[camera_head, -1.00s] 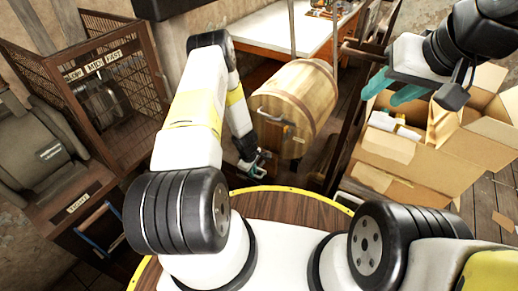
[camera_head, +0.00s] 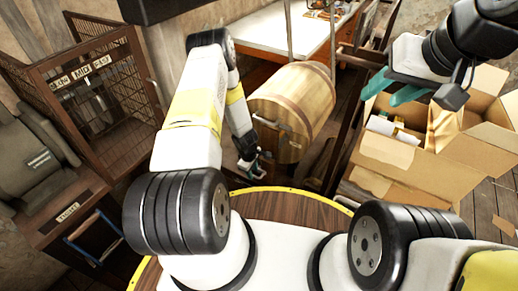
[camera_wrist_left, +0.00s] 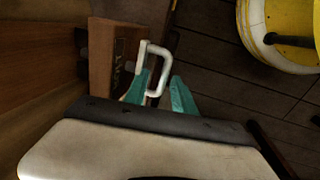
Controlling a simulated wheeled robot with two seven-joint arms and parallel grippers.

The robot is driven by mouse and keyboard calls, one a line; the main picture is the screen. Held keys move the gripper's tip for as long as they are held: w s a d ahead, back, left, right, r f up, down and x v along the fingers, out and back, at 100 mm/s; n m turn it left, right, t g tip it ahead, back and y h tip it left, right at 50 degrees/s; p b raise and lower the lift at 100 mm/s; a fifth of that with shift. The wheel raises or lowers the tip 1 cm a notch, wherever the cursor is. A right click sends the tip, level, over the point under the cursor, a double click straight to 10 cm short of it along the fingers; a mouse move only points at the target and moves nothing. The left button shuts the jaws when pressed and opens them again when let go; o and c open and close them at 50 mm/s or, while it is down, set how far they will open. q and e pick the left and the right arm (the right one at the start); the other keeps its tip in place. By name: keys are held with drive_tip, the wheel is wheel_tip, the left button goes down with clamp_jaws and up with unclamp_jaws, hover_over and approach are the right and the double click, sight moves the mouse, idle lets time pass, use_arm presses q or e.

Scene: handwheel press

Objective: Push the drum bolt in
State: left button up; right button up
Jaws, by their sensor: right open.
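The wooden drum (camera_head: 312,92) lies on its side in the middle of the head view, its round end facing me. A dark bar with a metal handle (camera_head: 285,130) shows on that end; it looks like the drum bolt. My left gripper (camera_head: 254,168) is low at the drum's near left side. In the left wrist view, its teal fingers (camera_wrist_left: 160,95) are apart. A pale looped handle (camera_wrist_left: 153,48) in front of a wooden block reaches down between them; I cannot tell whether they touch it. My right gripper (camera_head: 394,88) is open and empty, high at the right.
An open cardboard box (camera_head: 420,155) stands right of the drum, below my right gripper. A mesh cage (camera_head: 110,85) is at the left. A white-topped table (camera_head: 265,32) is behind the drum. A yellow round object (camera_wrist_left: 262,45) shows in the left wrist view.

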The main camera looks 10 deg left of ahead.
use_arm(q)
wheel_tip(320, 180, up, 7)
drive_tip(key=s, duration=0.1)
drive_tip(key=shift+a+r, duration=0.15)
drive_tip(key=shift+a, duration=0.05)
idle(0.4)
drive_tip(key=w+d+r+m+t+h, duration=0.1)
drive_tip(key=d+r+m, duration=0.15)
drive_tip(key=r, duration=1.35)
drive_tip(key=w+d+r+m+t+h, duration=0.15)
drive_tip(key=r+m, duration=0.25)
drive_tip(key=r, duration=1.1)
drive_tip(key=s+d+r+m, duration=0.1)
drive_tip(key=s+r+m, duration=0.1)
drive_tip(key=s+r, duration=0.4)
drive_tip(key=s+r+m, duration=0.2)
drive_tip(key=s+r, duration=0.2)
drive_tip(key=r, duration=0.5)
drive_tip(key=s+a+r+m+t, duration=0.1)
drive_tip(key=s+r+m, duration=0.1)
drive_tip(key=s, duration=0.5)
drive_tip(key=s+a+r+m+t, duration=0.1)
drive_tip(key=s+r, duration=0.3)
drive_tip(key=s, duration=0.4)
drive_tip(key=shift+s+a+r+m+y, duration=0.15)
drive_tip(key=shift+s+r+m+y, duration=0.15)
drive_tip(key=shift+m+y, duration=0.25)
drive_tip(key=shift+w, duration=0.1)
